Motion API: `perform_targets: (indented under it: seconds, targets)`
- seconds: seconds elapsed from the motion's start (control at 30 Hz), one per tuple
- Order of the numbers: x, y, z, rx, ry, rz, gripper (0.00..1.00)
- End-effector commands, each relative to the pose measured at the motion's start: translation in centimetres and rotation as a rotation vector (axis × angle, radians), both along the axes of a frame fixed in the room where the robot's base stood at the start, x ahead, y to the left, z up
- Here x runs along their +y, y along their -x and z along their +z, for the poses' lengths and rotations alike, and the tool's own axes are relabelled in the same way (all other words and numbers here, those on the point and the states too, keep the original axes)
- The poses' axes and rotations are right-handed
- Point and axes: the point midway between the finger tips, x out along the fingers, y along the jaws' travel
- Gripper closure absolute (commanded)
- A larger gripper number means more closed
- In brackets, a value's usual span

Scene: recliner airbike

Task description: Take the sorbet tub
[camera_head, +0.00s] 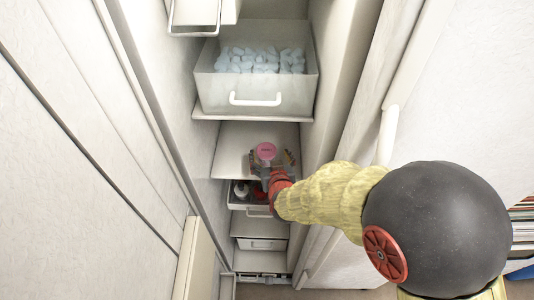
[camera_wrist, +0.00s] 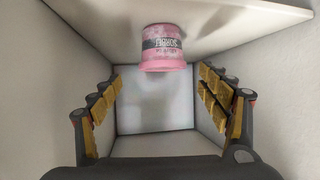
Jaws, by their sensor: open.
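The sorbet tub (camera_wrist: 163,48) is a small pink tub with a dark label band reading SORBET. In the wrist view it appears upside down at the upper middle, against a white shelf surface. In the head view the pink top of the tub (camera_head: 265,151) shows on a freezer shelf (camera_head: 233,140). My gripper (camera_wrist: 164,108) is open and empty, with its yellow-padded fingers wide apart to the left and right of the picture. The tub lies between the fingers in picture width, but I cannot tell whether it is within their reach. In the head view my gripper (camera_head: 268,164) is partly hidden by my arm.
A clear bin of pale blue ice (camera_head: 262,60) with a white handle sits on the shelf above. Below are an open drawer (camera_head: 240,200) holding dark items and a closed drawer (camera_head: 262,244). Compartment walls stand close on both sides.

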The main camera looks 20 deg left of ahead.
Motion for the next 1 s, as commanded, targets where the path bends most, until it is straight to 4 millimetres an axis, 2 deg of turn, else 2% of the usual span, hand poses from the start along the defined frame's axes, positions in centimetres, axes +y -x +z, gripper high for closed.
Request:
perform_targets:
  seconds: [0.33,0.5,0.77,1.0]
  targets:
    - [1.9,-3.1,-2.2,0.003,0.002,0.001,0.23]
    - [2.4,-4.3,-2.7,0.002,0.0,0.001,0.23]
    - [2.5,-4.5,-2.7,0.001,0.0,0.001,0.23]
    - [2.5,-4.4,-2.7,0.002,0.0,0.002,0.37]
